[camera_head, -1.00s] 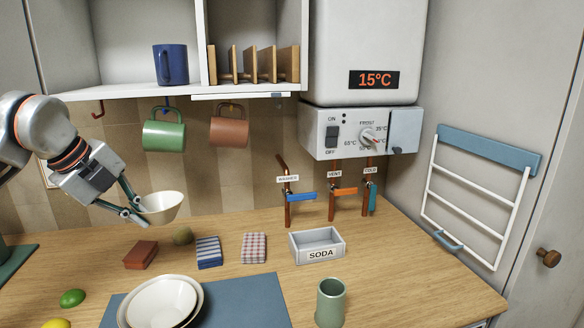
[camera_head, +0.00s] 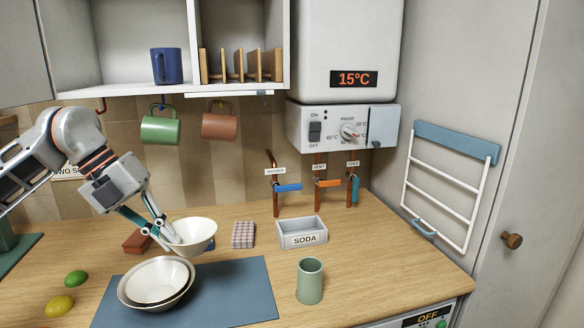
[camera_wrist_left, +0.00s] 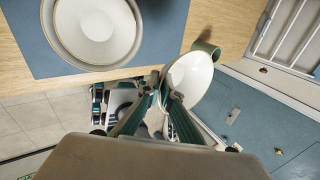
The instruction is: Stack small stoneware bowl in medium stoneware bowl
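The small stoneware bowl (camera_head: 197,232) is cream-white and held in the air, slightly tilted, above the back of the blue mat. My left gripper (camera_head: 168,238) is shut on its left rim; the bowl also shows at the fingertips in the left wrist view (camera_wrist_left: 190,80). The medium stoneware bowl (camera_head: 158,278) appears as the inner of two nested bowls. It sits inside a larger dark-rimmed bowl (camera_head: 130,301) on the mat, in front and to the left of the held bowl. The nested pair also shows in the left wrist view (camera_wrist_left: 97,20). My right gripper is not seen.
The blue mat (camera_head: 236,290) is clear right of the bowls. A green cup (camera_head: 310,280), a SODA tray (camera_head: 302,232) and a checked cloth (camera_head: 243,235) stand to the right. A lime (camera_head: 76,278) and lemon (camera_head: 59,305) lie left. Mugs hang above the counter.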

